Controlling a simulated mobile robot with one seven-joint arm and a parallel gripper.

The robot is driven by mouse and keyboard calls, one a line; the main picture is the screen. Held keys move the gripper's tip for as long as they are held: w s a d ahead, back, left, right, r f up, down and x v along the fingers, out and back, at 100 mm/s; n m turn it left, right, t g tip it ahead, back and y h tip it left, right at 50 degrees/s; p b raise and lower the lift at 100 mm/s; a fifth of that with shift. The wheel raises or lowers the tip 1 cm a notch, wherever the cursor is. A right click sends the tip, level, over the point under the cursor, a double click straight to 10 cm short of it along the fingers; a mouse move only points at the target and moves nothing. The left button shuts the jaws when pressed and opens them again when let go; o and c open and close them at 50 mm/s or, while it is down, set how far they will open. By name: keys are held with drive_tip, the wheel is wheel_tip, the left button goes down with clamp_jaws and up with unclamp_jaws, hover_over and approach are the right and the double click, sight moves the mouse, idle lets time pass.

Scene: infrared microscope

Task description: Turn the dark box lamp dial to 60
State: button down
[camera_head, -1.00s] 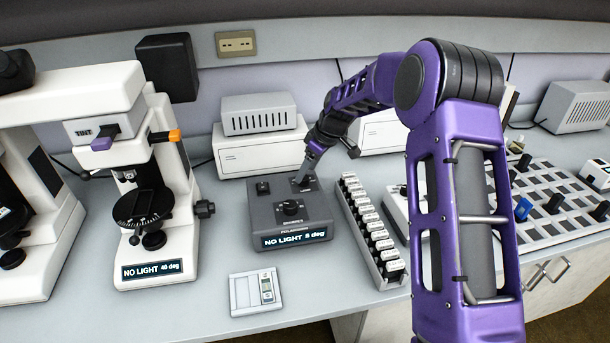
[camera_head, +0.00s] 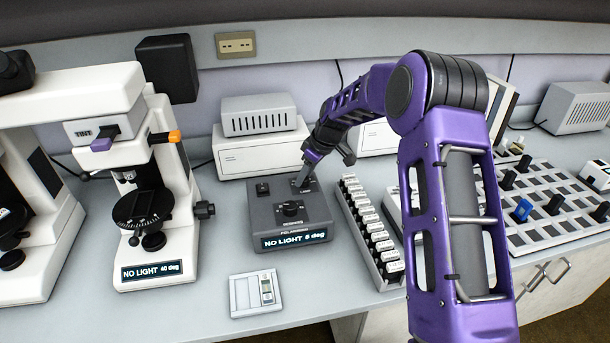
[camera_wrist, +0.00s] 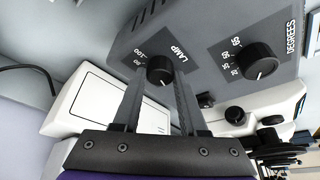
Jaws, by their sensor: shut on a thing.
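The dark grey box (camera_head: 262,222) stands on the bench, and its front display reads NO LIGHT with a small degree figure. Its lamp dial (camera_wrist: 160,69) is a black knob beside the word LAMP, with 80 and 100 readable around it. My gripper (camera_head: 304,180) reaches down to the back right of the box top and hides most of this dial there. In the wrist view its two fingers (camera_wrist: 160,78) are shut on the lamp dial, one on each side. The dial's exact setting cannot be read.
A second black dial (camera_wrist: 257,61), marked DEGREES, sits on the same box, near a small switch (camera_head: 263,188). A rack of labelled bottles (camera_head: 370,235) stands close on the right. A white microscope (camera_head: 150,190) is on the left, and a small white device (camera_head: 254,293) lies in front.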

idle(0.3)
drive_tip(key=m+h+b, duration=0.1)
drive_tip(key=m, duration=0.1)
drive_tip(key=shift+s+a+m+t, duration=0.1)
drive_tip(key=shift+m+t, duration=0.3)
drive_tip(key=m, duration=0.2)
drive_tip(key=m+t+h, duration=0.1)
drive_tip(key=m, duration=0.2)
drive_tip(key=shift+a+h, duration=0.2)
drive_tip(key=shift+h, duration=0.1)
drive_tip(key=m+h+p, duration=0.1)
drive_tip(key=m+h, duration=0.1)
drive_tip(key=m, duration=0.3)
drive_tip(key=shift+a, duration=0.1)
drive_tip(key=m, duration=0.2)
drive_tip(key=m+h, duration=0.1)
drive_tip(key=m, duration=0.1)
drive_tip(key=shift+m+h+p, duration=0.3)
drive_tip(key=shift+m+p, duration=0.1)
drive_tip(key=shift+g, duration=0.4)
drive_tip(key=shift+c, duration=2.2)
unclamp_jaws()
drive_tip(key=shift+r, duration=0.1)
